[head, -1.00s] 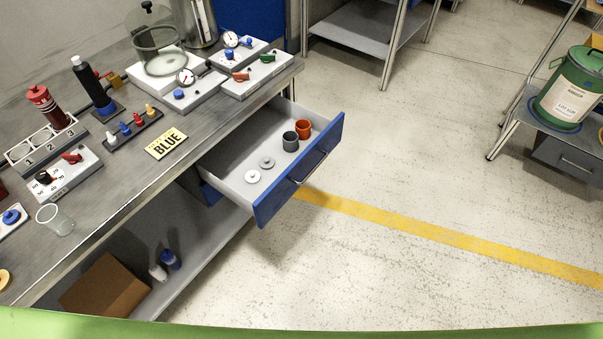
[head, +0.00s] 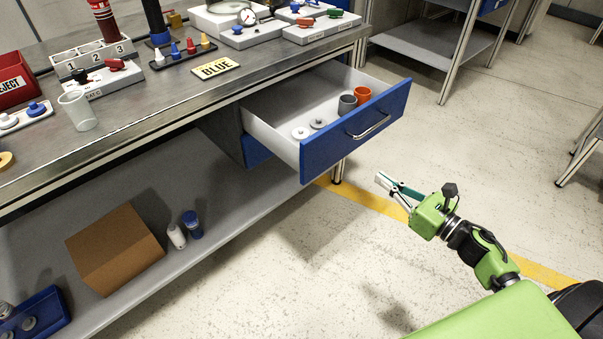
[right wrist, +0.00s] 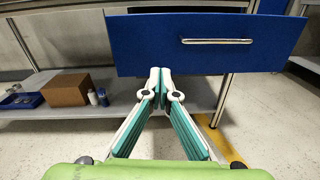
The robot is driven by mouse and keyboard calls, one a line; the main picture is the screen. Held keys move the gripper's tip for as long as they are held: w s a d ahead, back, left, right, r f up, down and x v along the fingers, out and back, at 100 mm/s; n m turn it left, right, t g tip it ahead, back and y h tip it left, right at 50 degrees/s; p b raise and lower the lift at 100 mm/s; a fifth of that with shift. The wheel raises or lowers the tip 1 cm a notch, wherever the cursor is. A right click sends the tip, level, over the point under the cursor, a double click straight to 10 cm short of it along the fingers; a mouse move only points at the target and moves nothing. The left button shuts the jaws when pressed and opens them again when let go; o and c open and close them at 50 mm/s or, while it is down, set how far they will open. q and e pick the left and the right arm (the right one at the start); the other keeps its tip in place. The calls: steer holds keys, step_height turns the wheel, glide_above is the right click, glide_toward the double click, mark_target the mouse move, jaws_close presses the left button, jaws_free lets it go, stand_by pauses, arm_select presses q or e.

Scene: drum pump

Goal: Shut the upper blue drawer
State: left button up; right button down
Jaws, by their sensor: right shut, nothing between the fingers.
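The upper blue drawer (head: 352,132) is pulled well out from under the workbench, with a silver bar handle on its blue front. Inside its grey tray are an orange cup (head: 363,95), a grey cup (head: 347,104) and two pale discs (head: 308,128). My right gripper (head: 381,179) is shut and empty, in front of and below the drawer front, apart from it. In the right wrist view, the shut fingertips (right wrist: 160,70) overlap the lower edge of the drawer front (right wrist: 210,55), left of the handle (right wrist: 217,41). My left gripper is out of view.
The lower shelf (head: 220,225) holds a cardboard box (head: 115,248), small bottles and a blue tray (head: 36,315). The floor before the drawer is clear.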

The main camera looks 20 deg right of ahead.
steer(key=a+n+y, duration=0.1)
glide_toward(330, 146)
steer(key=shift+n, duration=0.3)
steer(key=x, duration=0.6)
steer(key=shift+d+r, duration=0.1)
steer(key=shift+r, duration=0.1)
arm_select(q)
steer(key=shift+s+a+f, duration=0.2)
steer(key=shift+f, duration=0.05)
arm_select(e)
steer(key=shift+w+a+f, duration=0.1)
steer(key=shift+w+a, duration=0.15)
steer(key=shift+w, duration=0.25)
